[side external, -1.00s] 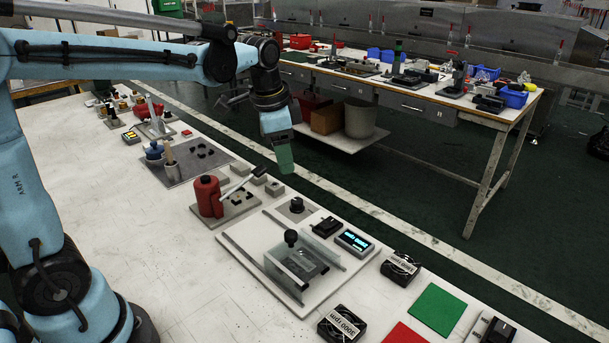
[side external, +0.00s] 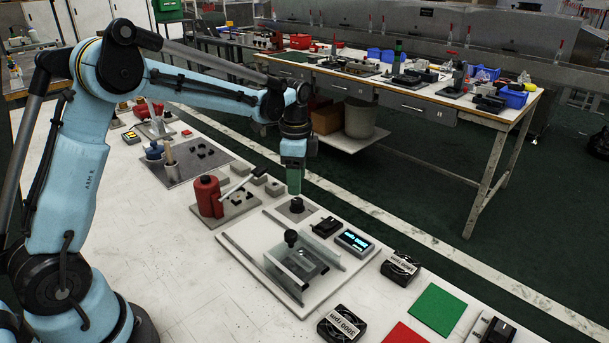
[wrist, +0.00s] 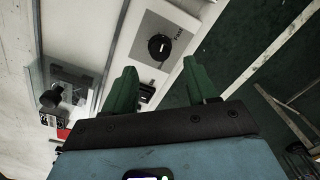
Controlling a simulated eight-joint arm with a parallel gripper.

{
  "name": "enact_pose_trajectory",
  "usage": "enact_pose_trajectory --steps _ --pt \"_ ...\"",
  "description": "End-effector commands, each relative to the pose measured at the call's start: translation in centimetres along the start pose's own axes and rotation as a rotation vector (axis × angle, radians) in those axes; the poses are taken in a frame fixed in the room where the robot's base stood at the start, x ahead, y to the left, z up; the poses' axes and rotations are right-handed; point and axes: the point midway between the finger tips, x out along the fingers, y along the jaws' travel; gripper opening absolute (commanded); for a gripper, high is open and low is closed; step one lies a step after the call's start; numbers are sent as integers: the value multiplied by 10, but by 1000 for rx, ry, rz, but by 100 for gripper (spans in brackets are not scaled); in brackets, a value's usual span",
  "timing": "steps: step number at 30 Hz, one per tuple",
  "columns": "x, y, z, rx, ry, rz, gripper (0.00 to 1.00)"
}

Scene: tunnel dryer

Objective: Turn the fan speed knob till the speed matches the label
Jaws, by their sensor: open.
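The black fan speed knob (side external: 296,205) sits on a small grey plate (side external: 282,213) at the far end of a white base board (side external: 238,245). In the wrist view the knob (wrist: 159,47) shows a white pointer mark, and its plate has small lettering. My gripper (side external: 294,192) points down just above the knob. In the wrist view its green fingers (wrist: 160,66) are apart and empty, with the knob beyond their tips. The lit display (side external: 354,242) is too small to read. A black fan (side external: 340,325) bears a label reading 3000 rpm; another labelled fan (side external: 400,266) stands farther back.
A fixture with clear plates and a black ball handle (side external: 291,238) stands close to the knob. A red canister (side external: 207,197) stands to the left. A green mat (side external: 438,308) and a red mat (side external: 404,334) lie at the right. Bare table lies left of the board.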

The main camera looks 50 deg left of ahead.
Motion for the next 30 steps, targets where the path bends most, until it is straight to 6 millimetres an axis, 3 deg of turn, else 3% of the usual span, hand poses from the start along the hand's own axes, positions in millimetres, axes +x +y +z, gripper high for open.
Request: enact_pose_trajectory --steps 3,9,22,23,30 --pt "22 0 0 -1 0 0 57" --pt "48 0 0 -1 0 -1 57" --pt "58 0 0 -1 0 -1 57" --pt "58 0 0 -1 0 -1 55" --pt "57 0 0 -1 0 -1 19"
